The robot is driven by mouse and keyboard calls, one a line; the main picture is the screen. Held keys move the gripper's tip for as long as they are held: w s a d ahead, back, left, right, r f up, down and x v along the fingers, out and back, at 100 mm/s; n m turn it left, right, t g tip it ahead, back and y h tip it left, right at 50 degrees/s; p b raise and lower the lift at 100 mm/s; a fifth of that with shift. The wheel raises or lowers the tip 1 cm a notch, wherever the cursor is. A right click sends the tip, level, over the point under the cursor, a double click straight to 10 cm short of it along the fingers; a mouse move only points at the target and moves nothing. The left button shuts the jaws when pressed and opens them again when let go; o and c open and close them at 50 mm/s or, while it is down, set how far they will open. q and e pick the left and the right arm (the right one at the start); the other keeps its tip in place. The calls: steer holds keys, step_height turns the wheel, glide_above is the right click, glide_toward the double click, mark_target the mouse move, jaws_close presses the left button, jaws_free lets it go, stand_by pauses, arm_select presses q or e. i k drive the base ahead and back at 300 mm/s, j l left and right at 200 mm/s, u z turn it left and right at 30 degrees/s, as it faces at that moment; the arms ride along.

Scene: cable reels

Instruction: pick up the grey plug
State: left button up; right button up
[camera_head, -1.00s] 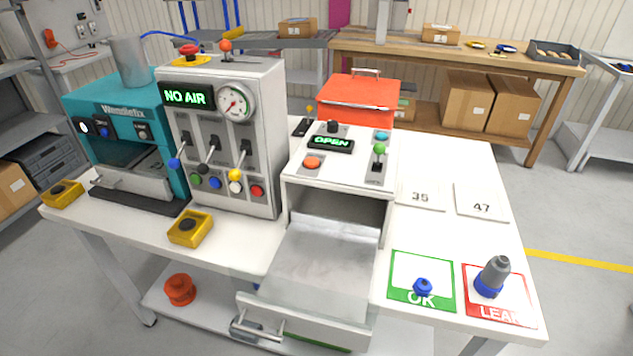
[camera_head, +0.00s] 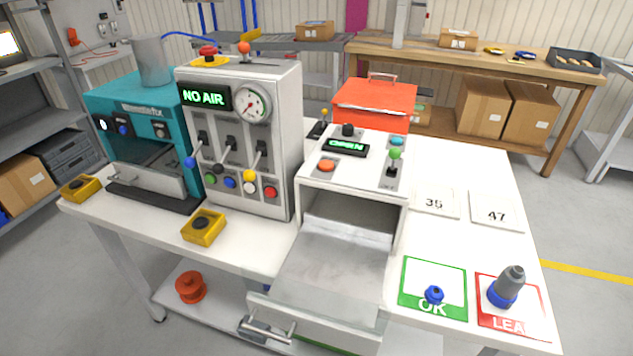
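A grey plug (camera_head: 513,279) with a blue collar (camera_head: 501,296) stands slightly tilted in the picture on the red-bordered LEAK card (camera_head: 537,318), at the right front of the white table. A small blue piece (camera_head: 434,294) sits on the green-bordered OK card (camera_head: 463,284) to its left. Neither of my grippers shows in the head view.
An open, empty drawer (camera_head: 330,270) juts out at the table's front, left of the cards. The NO AIR panel (camera_head: 240,130) and teal machine (camera_head: 125,100) stand at the left. Cards 35 (camera_head: 434,203) and 47 (camera_head: 496,217) lie behind the OK and LEAK cards.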

mark_target(502, 293)
steer(key=z, duration=1.15)
